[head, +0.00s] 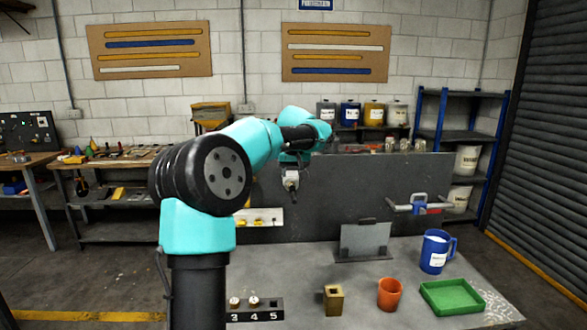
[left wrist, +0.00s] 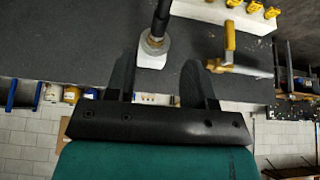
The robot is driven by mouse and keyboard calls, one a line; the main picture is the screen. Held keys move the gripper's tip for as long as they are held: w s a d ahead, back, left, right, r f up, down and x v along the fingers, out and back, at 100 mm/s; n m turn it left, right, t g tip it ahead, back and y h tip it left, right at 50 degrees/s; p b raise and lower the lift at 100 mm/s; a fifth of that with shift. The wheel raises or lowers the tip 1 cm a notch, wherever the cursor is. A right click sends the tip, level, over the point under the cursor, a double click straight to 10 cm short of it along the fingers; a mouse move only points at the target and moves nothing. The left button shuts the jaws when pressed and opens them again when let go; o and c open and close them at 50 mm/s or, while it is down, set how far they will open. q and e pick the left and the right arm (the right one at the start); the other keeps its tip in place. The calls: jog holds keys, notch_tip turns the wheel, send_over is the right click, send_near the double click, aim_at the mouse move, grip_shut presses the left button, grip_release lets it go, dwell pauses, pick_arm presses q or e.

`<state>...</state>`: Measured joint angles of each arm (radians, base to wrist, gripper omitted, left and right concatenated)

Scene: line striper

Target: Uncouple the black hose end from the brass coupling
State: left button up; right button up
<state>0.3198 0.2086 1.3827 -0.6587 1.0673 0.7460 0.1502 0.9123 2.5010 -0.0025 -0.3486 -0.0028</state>
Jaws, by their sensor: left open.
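In the left wrist view the black hose end (left wrist: 161,16) runs into the brass coupling (left wrist: 154,41), which sits on a white mount (left wrist: 151,57) against the dark panel. The hose end and coupling are joined as far as I can see. My left gripper (left wrist: 156,64) is open, its two dark fingers spread on either side of the mount in the picture, with nothing held. Whether they touch it cannot be told. In the head view my left gripper (head: 291,160) is by the dark panel, largely hidden by its own wrist. My right gripper is not in view.
A yellow-handled brass valve (left wrist: 232,68) is close to the right finger. A white strip with yellow parts (head: 258,217) is on the panel (head: 345,180). The bench holds a grey stand (head: 365,240), brass block (head: 333,300), orange cup (head: 389,295), blue mug (head: 434,252) and green tray (head: 452,296).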

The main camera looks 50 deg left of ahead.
aim_at(293, 190)
pick_arm(q)
jog(key=shift+x, duration=4.35)
jog(key=shift+d, duration=0.1)
jog(key=shift+c, duration=0.4)
jog(key=c, duration=0.8)
jog(key=shift+s+d, duration=0.4)
jog(key=shift+d, duration=0.2)
jog(key=shift+s+d, duration=0.55)
jog(key=shift+d, duration=0.15)
jog(key=shift+s+d, duration=0.5)
jog(key=shift+d, duration=0.25)
